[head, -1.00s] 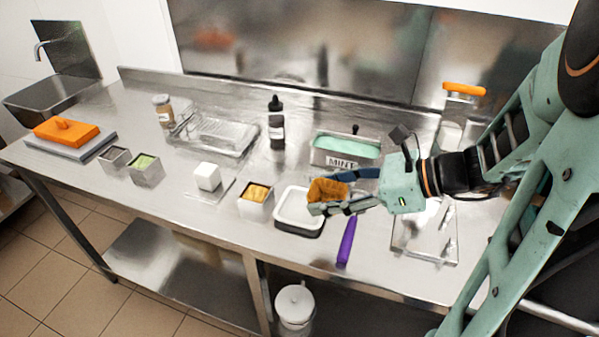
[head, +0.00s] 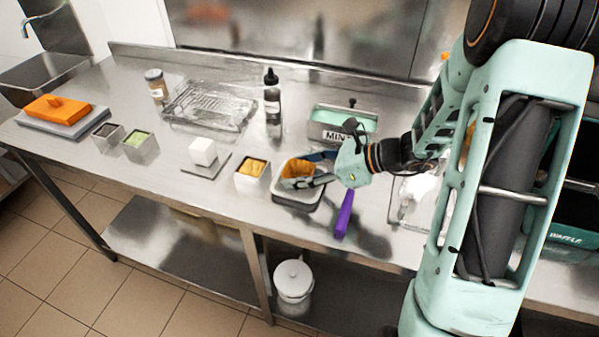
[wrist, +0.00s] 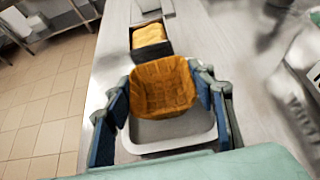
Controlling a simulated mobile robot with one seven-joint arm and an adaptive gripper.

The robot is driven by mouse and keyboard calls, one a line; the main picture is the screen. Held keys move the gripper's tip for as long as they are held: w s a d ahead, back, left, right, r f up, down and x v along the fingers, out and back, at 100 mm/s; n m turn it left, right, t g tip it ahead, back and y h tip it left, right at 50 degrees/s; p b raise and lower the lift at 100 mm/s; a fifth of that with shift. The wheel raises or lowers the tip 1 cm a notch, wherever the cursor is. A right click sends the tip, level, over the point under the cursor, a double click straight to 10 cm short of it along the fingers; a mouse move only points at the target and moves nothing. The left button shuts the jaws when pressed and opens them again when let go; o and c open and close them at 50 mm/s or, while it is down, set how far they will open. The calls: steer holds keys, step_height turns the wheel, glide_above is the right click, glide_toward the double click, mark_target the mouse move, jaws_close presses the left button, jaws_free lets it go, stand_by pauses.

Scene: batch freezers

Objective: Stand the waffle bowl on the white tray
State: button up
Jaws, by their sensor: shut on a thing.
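The waffle bowl (head: 297,169) is a brown, open bowl with a waffle pattern. It also shows in the wrist view (wrist: 163,88), mouth up and a little tilted towards the camera. My gripper (head: 308,174) is shut on it, with one blue-padded finger at each side in the wrist view (wrist: 162,103). The white tray (head: 302,201) has a dark outer side and is directly below the bowl; its near part shows in the wrist view (wrist: 170,132). The bowl hides the tray's far part. I cannot tell whether the bowl's base touches the tray.
A metal container with yellow-orange wafers (head: 252,175) stands just left of the tray. A purple-handled tool (head: 344,214) lies to its right. The mint tub (head: 342,124) and a dark bottle (head: 272,97) stand behind. A white cube (head: 203,151) sits further left.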

steer(key=shift+f, duration=0.3)
steer(key=shift+f, duration=0.1)
steer(key=shift+f, duration=0.15)
steer(key=o, duration=1)
steer(key=shift+r, duration=0.3)
steer(key=v, duration=1.2)
